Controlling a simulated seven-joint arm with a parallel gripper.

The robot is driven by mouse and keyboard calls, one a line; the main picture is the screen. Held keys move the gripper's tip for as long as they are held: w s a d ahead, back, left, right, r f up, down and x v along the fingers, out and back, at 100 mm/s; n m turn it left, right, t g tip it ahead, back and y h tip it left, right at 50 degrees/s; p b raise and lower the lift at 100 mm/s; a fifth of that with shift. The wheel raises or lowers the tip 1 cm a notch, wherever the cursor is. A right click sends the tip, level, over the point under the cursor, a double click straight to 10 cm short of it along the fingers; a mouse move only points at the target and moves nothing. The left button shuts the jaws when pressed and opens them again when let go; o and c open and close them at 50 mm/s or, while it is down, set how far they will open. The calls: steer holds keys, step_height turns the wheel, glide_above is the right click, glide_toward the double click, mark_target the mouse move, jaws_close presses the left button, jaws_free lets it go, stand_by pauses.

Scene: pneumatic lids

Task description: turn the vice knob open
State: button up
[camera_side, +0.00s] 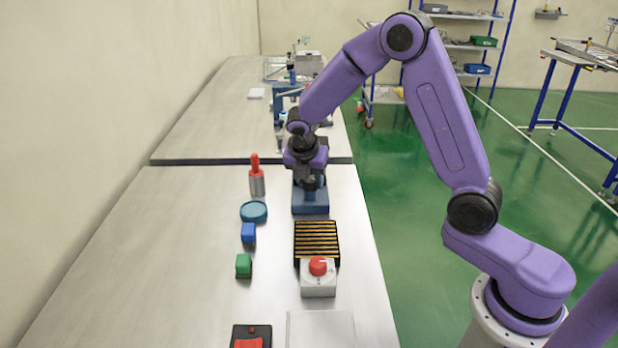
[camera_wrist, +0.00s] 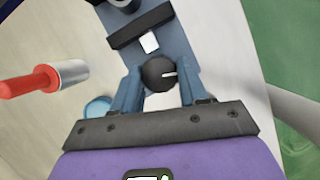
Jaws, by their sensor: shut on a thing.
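The vice (camera_side: 310,203) is a blue block at the far end of the near table, below my gripper in the side view. In the wrist view the blue vice body (camera_wrist: 178,47) runs up and away, with a dark bar and a small white piece on it. In the side view my gripper (camera_side: 308,182) points down and hides the knob.
A red-handled tool (camera_side: 256,176) stands left of the vice. A blue round lid (camera_side: 254,211), a blue block (camera_side: 248,233) and a green block (camera_side: 243,265) lie nearer. A black slotted tray (camera_side: 317,242) and a red-button box (camera_side: 318,276) stand in front of the vice.

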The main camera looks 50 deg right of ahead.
steer(key=shift+n+t+y, duration=0.3)
steer(key=shift+n+t, duration=0.3)
steer(key=shift+n, duration=1)
steer(key=o, duration=1.1)
steer(key=shift+c, duration=0.2)
steer(key=shift+s, duration=0.1)
steer(key=shift+r, duration=0.1)
steer(key=v, duration=1.7)
steer(key=shift+s+r, duration=0.1)
